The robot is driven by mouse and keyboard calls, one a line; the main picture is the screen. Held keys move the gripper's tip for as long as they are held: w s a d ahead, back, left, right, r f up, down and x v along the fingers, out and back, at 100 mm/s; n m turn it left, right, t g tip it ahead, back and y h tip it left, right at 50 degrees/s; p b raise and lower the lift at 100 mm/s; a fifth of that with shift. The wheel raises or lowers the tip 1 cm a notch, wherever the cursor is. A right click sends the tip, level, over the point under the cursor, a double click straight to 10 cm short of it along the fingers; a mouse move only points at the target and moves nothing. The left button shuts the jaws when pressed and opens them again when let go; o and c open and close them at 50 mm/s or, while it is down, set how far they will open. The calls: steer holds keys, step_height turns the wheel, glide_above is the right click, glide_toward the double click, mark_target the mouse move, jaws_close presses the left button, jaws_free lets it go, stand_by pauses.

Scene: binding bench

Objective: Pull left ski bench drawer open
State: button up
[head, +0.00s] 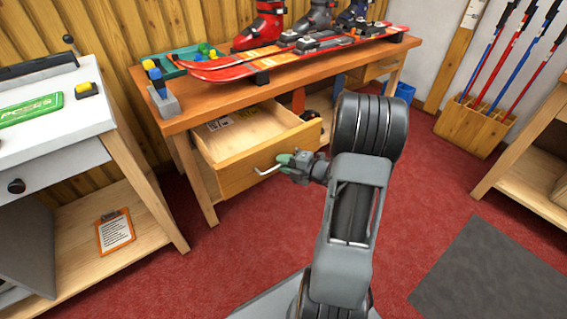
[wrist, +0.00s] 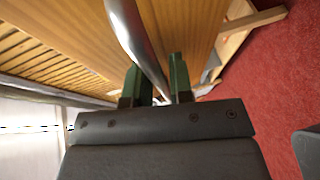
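The ski bench (head: 165,124) has a wooden left drawer (head: 268,160) that stands well out from its front, with its inside in view. The drawer has a silver bar handle (head: 265,172), which also shows in the wrist view (wrist: 136,35). My gripper (head: 287,160) is at the right part of this handle. In the wrist view, the handle bar runs between the two green fingers of my gripper (wrist: 155,80), which sit close on either side of it. The drawer holds a pale label and looks otherwise empty.
A red ski (head: 235,68), boots (head: 262,25) and a green tray (head: 180,62) are on the bench top. A white-topped bench (head: 90,110) stands at the left. A pole rack (head: 470,128) is at the right. Red floor in front of the drawer is clear.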

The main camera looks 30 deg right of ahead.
steer(key=p+v, duration=0.3)
steer(key=v, duration=1.1)
steer(key=shift+f+p, duration=0.15)
steer(key=shift+p, duration=0.15)
steer(key=w+r+m+h+p, duration=0.7)
steer(key=r+p, duration=0.4)
steer(key=r, duration=0.3)
steer(key=w+a+r+m+g+h+p, duration=0.25)
steer(key=r+m+g+h+p, duration=0.4)
steer(key=r, duration=0.85)
steer(key=s+a+r+m+g+y+p, duration=0.1)
steer(key=s+a+r+m+y+p, duration=0.2)
steer(key=s+a+r+p, duration=0.3)
steer(key=s+a+r+m+g+y+p, duration=0.2)
steer(key=s+a+r+m+p, duration=0.4)
steer(key=a, duration=0.6)
steer(key=shift+s+a+y+p, duration=0.3)
steer(key=shift+s+y+p, duration=0.15)
steer(key=shift+s+p, duration=0.35)
steer(key=shift+w+d+m+g, duration=0.1)
steer(key=shift+m+g, duration=0.15)
